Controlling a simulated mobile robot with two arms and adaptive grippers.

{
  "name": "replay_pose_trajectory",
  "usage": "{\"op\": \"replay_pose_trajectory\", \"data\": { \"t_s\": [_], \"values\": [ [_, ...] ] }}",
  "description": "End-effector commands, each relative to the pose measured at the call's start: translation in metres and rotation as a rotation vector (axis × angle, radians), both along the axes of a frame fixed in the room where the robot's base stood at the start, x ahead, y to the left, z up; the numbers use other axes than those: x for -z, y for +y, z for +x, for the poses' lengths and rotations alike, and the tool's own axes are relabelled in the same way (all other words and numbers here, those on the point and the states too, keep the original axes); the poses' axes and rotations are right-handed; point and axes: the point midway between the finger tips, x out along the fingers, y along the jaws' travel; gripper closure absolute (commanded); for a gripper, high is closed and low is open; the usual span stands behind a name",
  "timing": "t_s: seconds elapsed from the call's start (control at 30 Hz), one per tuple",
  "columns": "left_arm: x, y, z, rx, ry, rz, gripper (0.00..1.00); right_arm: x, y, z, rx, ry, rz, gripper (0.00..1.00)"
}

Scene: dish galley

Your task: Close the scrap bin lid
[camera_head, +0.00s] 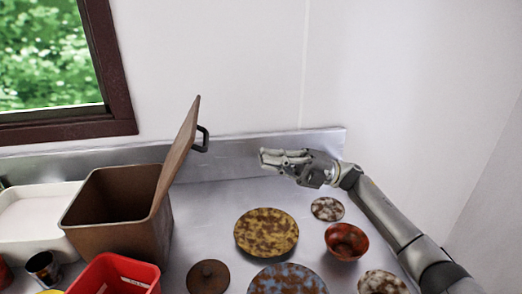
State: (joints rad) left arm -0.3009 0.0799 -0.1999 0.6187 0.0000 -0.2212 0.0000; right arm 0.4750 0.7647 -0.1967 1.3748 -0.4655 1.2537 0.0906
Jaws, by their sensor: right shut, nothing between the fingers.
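The scrap bin (115,225) is a brown square box at the left of the metal counter, with its dark inside showing. Its lid (178,150) stands open, tilted up along the bin's right side. A dark handle (203,139) sticks out from the lid's right face. My right gripper (268,158) is shut and empty, to the right of the lid and apart from it. It hangs over the counter near the back ledge, with its fingers pointing left. My left gripper is not in view.
A yellow-brown speckled plate (266,232), a blue speckled plate (287,280), a small speckled saucer (327,209) and a red-brown bowl (346,241) lie on the right. A red bin (115,277) stands before the scrap bin, a white tub (35,217) left of it. Counter between lid and gripper is clear.

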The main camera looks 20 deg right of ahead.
Motion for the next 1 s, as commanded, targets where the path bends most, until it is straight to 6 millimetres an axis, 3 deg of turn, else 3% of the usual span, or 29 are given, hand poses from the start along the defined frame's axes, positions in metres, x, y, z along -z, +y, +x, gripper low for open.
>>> {"op": "replay_pose_trajectory", "data": {
  "t_s": [0.03,0.3,0.5,0.7,1.0],
  "values": [
    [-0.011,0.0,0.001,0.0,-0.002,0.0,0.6,-0.01,0.011,0.002,-0.003,-0.001,0.002,1.0],
    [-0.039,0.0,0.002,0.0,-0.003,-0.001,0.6,-0.031,0.064,0.017,-0.003,-0.001,0.003,1.0],
    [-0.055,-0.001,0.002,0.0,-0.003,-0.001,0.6,-0.039,0.09,0.024,-0.002,0.001,0.002,1.0],
    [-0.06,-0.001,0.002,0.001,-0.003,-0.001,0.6,-0.041,0.102,0.027,-0.001,0.002,0.001,1.0],
    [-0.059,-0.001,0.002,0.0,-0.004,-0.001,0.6,-0.04,0.103,0.028,0.0,0.001,0.0,1.0]
  ]
}}
